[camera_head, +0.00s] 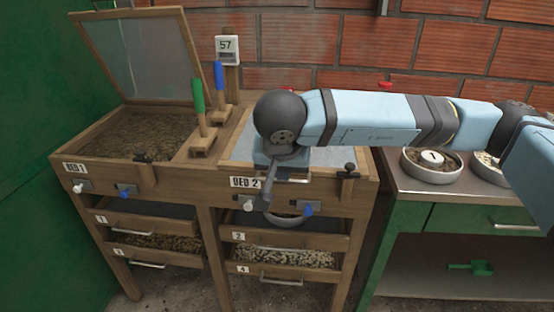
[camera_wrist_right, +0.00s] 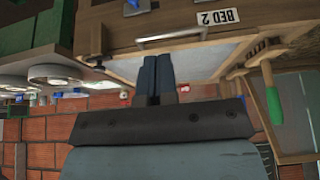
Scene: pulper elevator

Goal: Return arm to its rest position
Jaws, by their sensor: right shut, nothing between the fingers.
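My right arm (camera_head: 380,118) reaches in from the right across the bed 2 side of the wooden bench. My right gripper (camera_head: 269,190) points down in front of the bench, close by the BED 2 label (camera_head: 245,183). In the right wrist view its dark fingers (camera_wrist_right: 157,78) are together with nothing between them. A metal handle (camera_wrist_right: 170,40) on the bed 2 lid shows just beyond the fingertips; I cannot tell whether they touch. The bed 2 lid (camera_head: 240,146) lies closed, partly hidden by my arm. My left gripper is not in view.
The bed 1 lid (camera_head: 137,62) stands open over brown material. A green-handled tool (camera_head: 199,105) and a blue-handled tool (camera_head: 219,80) stand between the beds. Drawers (camera_head: 150,222) sit below. At right, a green bench (camera_head: 470,219) holds bowls (camera_head: 431,168) near my arm.

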